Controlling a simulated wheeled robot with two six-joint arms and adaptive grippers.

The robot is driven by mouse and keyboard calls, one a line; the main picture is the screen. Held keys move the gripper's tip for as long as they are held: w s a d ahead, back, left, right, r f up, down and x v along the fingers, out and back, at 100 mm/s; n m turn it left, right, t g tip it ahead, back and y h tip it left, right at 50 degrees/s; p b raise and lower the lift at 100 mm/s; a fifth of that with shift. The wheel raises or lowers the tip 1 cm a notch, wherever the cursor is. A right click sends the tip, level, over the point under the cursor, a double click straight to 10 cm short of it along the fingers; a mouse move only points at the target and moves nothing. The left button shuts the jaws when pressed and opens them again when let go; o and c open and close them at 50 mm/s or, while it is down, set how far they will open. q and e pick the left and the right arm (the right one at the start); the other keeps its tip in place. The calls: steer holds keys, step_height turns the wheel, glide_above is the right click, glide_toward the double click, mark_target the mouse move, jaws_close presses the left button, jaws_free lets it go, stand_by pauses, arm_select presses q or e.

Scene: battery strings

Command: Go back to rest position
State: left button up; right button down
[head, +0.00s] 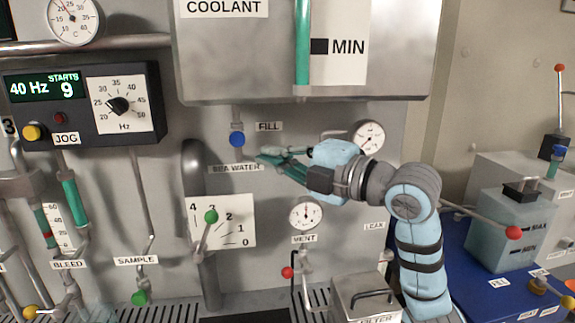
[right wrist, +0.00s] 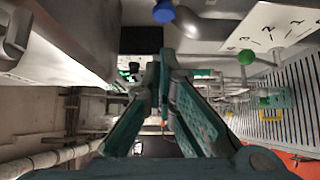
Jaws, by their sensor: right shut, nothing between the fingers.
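My right arm comes in from the lower right in the head view. My right gripper (head: 264,159) points left, its teal fingers close beside the blue knob (head: 237,139) under the coolant tank, near the FILL and SEA WATER labels. The fingers look apart from the knob. In the right wrist view the gripper's fingertips (right wrist: 164,60) come together with nothing held between them. The blue knob (right wrist: 163,11) shows above the fingertips there. My left gripper is in neither view.
The coolant tank (head: 300,80) hangs above the gripper. A green-knobbed lever (head: 211,216) stands at a 0–4 scale below. Round gauges (head: 368,137) sit behind the arm. A filter box (head: 366,298) is under the forearm. A red-knobbed lever (head: 513,233) is at the right.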

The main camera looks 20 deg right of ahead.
steer(key=shift+v, duration=1.15)
